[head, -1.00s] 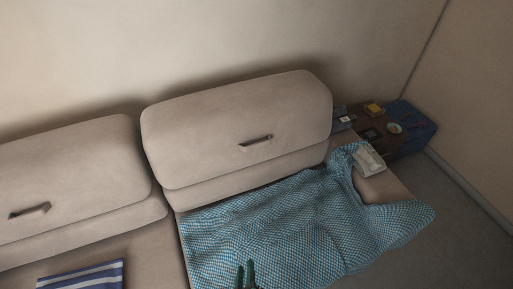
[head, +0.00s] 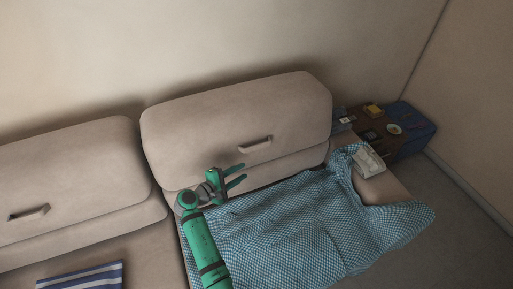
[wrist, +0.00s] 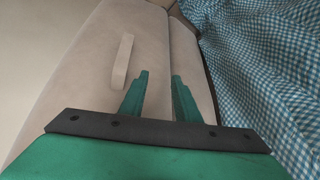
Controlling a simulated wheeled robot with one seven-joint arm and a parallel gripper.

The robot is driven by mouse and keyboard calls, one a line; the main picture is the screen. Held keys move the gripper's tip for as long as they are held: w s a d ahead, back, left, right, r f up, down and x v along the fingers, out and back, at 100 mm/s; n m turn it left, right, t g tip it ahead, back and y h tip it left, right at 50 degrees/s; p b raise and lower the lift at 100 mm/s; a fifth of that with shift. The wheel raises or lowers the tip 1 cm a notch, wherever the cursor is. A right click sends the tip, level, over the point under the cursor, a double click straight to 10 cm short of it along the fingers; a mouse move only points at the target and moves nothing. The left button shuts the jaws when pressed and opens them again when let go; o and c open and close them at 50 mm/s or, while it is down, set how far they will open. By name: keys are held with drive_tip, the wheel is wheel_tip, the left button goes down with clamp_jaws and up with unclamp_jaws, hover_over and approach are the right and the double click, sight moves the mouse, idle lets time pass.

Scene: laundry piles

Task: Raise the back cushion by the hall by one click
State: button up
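Two beige back cushions with handles show in the head view: the left one (head: 75,170) and the right one (head: 225,125). I cannot tell from the frames which is by the hall. The right cushion's handle (head: 255,144) is a short bar on its front. It also shows in the wrist view as a pale bar (wrist: 123,61), ahead and left of the fingers. My green gripper (head: 240,174) is open and empty, in front of the right cushion's lower part, left of and below the handle. In the wrist view my gripper (wrist: 160,82) has its two fingers apart, with nothing between them.
A blue checked blanket (head: 290,225) covers the seat below the right cushion. A striped cloth (head: 82,276) lies on the left seat. A pale box (head: 369,161) lies on the right armrest. A side table with small items (head: 395,128) stands beyond it.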

drive_tip(key=h, duration=0.2)
approach(257, 147)
drive_tip(key=shift+g, duration=0.3)
drive_tip(key=x, duration=1)
drive_tip(key=shift+w+a+f, duration=0.15)
drive_tip(key=shift+w, duration=0.15)
drive_tip(key=shift+c, duration=0.5)
